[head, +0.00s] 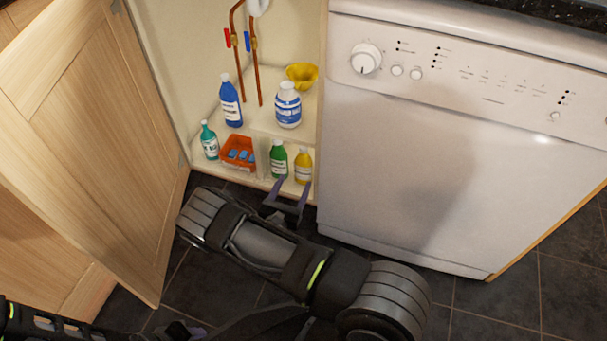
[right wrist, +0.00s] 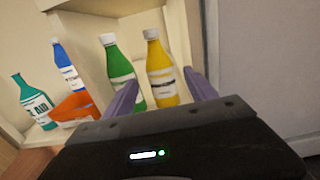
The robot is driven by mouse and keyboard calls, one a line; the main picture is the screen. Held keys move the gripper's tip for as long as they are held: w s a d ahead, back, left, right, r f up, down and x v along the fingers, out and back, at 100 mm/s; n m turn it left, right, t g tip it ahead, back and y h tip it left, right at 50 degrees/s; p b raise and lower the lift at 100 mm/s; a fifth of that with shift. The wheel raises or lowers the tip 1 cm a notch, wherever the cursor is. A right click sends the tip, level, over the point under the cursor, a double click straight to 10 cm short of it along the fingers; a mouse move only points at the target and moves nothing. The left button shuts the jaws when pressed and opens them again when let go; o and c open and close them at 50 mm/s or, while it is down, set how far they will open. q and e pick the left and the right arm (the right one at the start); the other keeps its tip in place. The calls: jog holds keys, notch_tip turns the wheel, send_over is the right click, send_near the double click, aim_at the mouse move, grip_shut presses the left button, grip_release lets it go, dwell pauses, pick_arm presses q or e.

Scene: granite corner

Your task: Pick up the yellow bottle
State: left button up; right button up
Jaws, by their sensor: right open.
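The yellow bottle (head: 303,166) stands upright on the low shelf of the open cabinet, at its right end beside the green bottle (head: 278,160). My right gripper (head: 290,192) is open and empty in front of these two bottles. In the right wrist view, the yellow bottle (right wrist: 162,75) shows between the two purple fingers, and the left finger covers part of the green bottle (right wrist: 117,65). The gripper body hides the yellow bottle's base there. My left gripper (head: 188,331) shows only partly at the bottom edge; its jaws are unclear.
An orange tray (head: 238,166) and a teal bottle (head: 209,142) stand left of the green bottle. A blue bottle (head: 231,103), a white-and-blue bottle (head: 288,106) and a yellow bowl (head: 302,74) are behind. The open door (head: 100,130) and dishwasher (head: 440,170) flank the opening.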

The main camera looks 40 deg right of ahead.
aim_at(301, 166)
jog(key=shift+b+x, duration=0.35)
jog(key=shift+x, duration=1)
jog(key=b+x, duration=0.2)
jog(key=x, duration=0.2)
jog(key=shift+w+d+b, duration=0.25)
jog(key=shift+b, duration=0.05)
jog(key=shift+w+d, duration=0.15)
grip_shut()
jog(key=shift+r, duration=0.1)
dwell(0.3)
